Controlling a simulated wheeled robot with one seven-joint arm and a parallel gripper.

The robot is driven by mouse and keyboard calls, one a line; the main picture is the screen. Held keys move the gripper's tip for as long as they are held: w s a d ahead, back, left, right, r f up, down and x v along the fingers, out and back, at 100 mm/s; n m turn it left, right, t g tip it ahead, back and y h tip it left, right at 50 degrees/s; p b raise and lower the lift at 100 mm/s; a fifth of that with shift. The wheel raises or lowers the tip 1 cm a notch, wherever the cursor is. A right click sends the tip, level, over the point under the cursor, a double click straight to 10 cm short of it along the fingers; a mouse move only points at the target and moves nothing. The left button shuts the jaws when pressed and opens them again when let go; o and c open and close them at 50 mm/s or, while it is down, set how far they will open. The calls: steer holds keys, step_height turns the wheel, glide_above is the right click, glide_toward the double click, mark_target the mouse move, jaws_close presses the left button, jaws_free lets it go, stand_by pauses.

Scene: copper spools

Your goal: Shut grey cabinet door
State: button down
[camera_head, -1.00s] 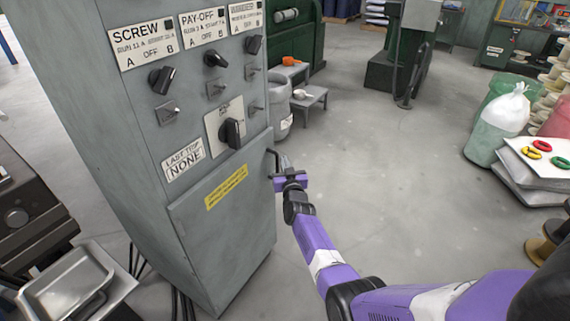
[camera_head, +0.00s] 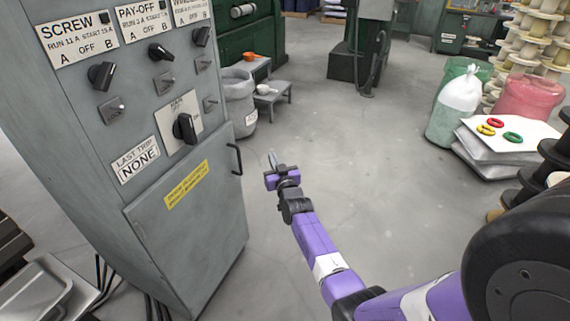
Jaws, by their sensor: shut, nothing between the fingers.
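The grey cabinet (camera_head: 75,165) stands at the left with switches and labels on its upper panel. The black door handle (camera_head: 235,158) is at the door's upper right. My gripper (camera_head: 273,160) is to the right of the handle, apart from it, shut and empty, pointing away from me. My purple arm reaches to it from the lower right.
Open concrete floor (camera_head: 345,190) lies right of the cabinet. A grey bin (camera_head: 240,105) and a small step stool (camera_head: 272,96) stand behind. White sacks (camera_head: 495,155) carry coloured rings at the right. A metal tray (camera_head: 45,290) is at the lower left.

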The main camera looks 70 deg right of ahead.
steer(key=s, duration=0.1)
steer(key=s+b, duration=0.1)
steer(key=s, duration=0.1)
steer(key=shift+s+d, duration=0.3)
steer(key=shift+s, duration=0.05)
steer(key=shift+s, duration=0.15)
stand_by(0.4)
